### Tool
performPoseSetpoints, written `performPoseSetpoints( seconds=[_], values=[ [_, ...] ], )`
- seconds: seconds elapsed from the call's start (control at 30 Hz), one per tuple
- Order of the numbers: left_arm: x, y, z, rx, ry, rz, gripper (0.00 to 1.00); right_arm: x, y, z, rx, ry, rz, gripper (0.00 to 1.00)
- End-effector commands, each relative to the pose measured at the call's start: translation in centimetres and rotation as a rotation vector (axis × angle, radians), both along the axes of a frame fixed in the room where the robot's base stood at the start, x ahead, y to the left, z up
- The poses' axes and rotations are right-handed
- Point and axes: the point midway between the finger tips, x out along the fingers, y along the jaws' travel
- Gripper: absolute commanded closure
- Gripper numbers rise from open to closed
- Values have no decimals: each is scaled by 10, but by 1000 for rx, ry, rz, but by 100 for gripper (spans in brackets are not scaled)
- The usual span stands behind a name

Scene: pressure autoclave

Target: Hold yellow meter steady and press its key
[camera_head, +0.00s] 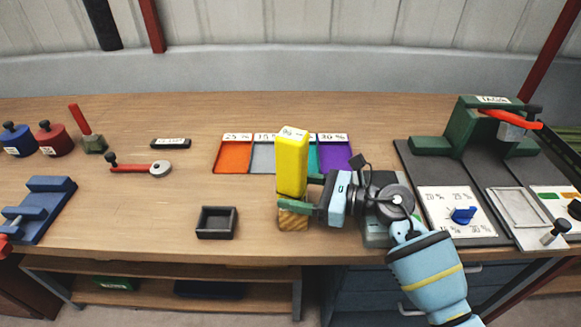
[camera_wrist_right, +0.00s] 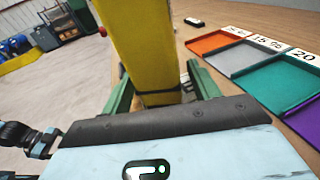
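The yellow meter (camera_head: 292,160) stands upright near the front middle of the bench, with a small white label on its top. A wood-striped block (camera_head: 293,219) shows directly below it. My right gripper (camera_head: 305,192) reaches in from the right, its green fingers around the meter's lower part. In the right wrist view, the yellow meter (camera_wrist_right: 150,45) rises between the two green fingers (camera_wrist_right: 160,88). A dark band crosses its lower part. Whether both fingers touch it is unclear. The meter's key cannot be made out.
Orange, grey, green and purple trays (camera_head: 233,156) lie behind the meter. A small dark square tray (camera_head: 217,222) sits to its left. A red-handled tool (camera_head: 140,168) lies farther left. Dark mats (camera_head: 408,160) with fixtures fill the right side.

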Motion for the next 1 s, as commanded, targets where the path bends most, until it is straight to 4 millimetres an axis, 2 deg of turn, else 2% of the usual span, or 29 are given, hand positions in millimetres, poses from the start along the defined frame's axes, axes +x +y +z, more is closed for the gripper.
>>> performPoseSetpoints(
  seconds=[0.03, 0.23, 0.3, 0.33, 0.8, 1.0],
  values=[
    [0, 0, 0, 0, 0, 0, 31, 0, 0, 0, 0, 0, 0, 46],
    [2, 0, 0, 0, -2, 0, 31, 0, 0, 0, 0, 0, 0, 71],
    [2, 0, 0, 0, -3, 1, 32, 0, 0, 0, 0, 0, 0, 71],
    [2, 0, 0, 0, -4, 1, 36, 0, 0, 0, 0, 0, 0, 71],
    [3, 0, 0, 0, -4, 1, 98, 0, 0, -1, -1, 0, 0, 71],
    [2, 0, -1, 0, -3, 2, 100, 0, 0, -1, -1, 1, 0, 71]
  ],
)
